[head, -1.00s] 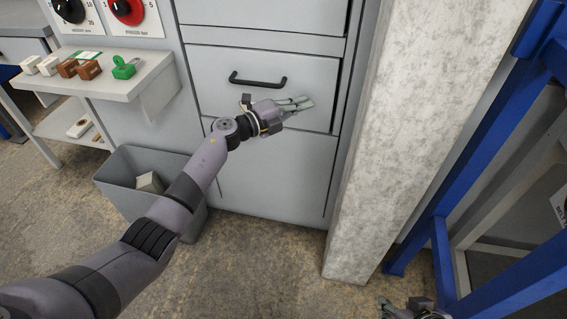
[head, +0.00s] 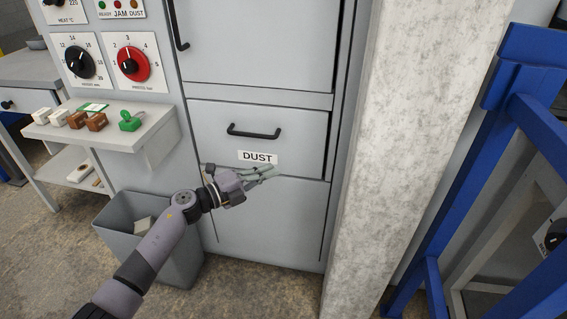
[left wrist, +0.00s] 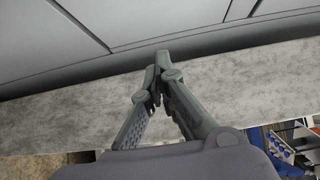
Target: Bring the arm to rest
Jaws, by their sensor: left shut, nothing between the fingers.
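My left arm (head: 160,243) reaches in from the lower left of the head view. My left gripper (head: 274,171) is shut and empty, in front of the grey cabinet just below the drawer labelled DUST (head: 215,115). In the left wrist view the fingertips (left wrist: 160,62) meet, with the concrete pillar (left wrist: 60,118) and grey cabinet panels behind them. The gripper looks clear of the drawer handle (head: 254,133). My right gripper is not in the head view now.
A grey bin (head: 178,262) with a pale block in it stands under the arm. A shelf (head: 150,137) at left holds white, brown and green pieces. The concrete pillar (head: 400,150) and a blue frame (head: 455,205) stand at right.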

